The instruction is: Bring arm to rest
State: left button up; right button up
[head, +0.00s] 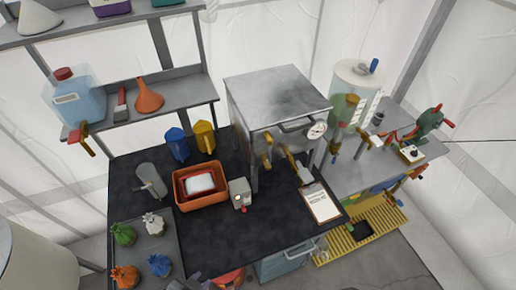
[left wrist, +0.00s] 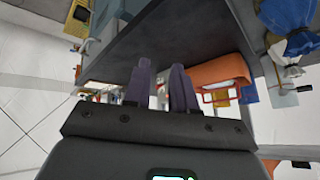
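My left gripper (head: 190,283) shows only in part at the bottom edge of the head view, in front of the dark worktable (head: 260,225). In the left wrist view its two dark fingers (left wrist: 161,88) stand apart with nothing visible between them. It holds nothing that I can see. My right gripper is not in view.
The table bears an orange tray (head: 178,189) with a white block, a metal sheet (head: 165,235) with several small bags, a clipboard (head: 321,203) and a steel cabinet (head: 275,95). A red-orange object (head: 230,277) is below the front edge. Front table surface is partly clear.

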pick_arm(q)
jog(key=s+a+r+n+g+y, duration=0.2)
jog(key=s+a+n+g, duration=0.15)
jog(key=a+n, duration=0.2)
jog(key=w+r+p+v, duration=0.1)
jog(key=w+p+v, duration=0.2)
jog(key=p+v, duration=1.2)
jog(key=shift+p, duration=0.4)
jog(key=shift+m, duration=0.25)
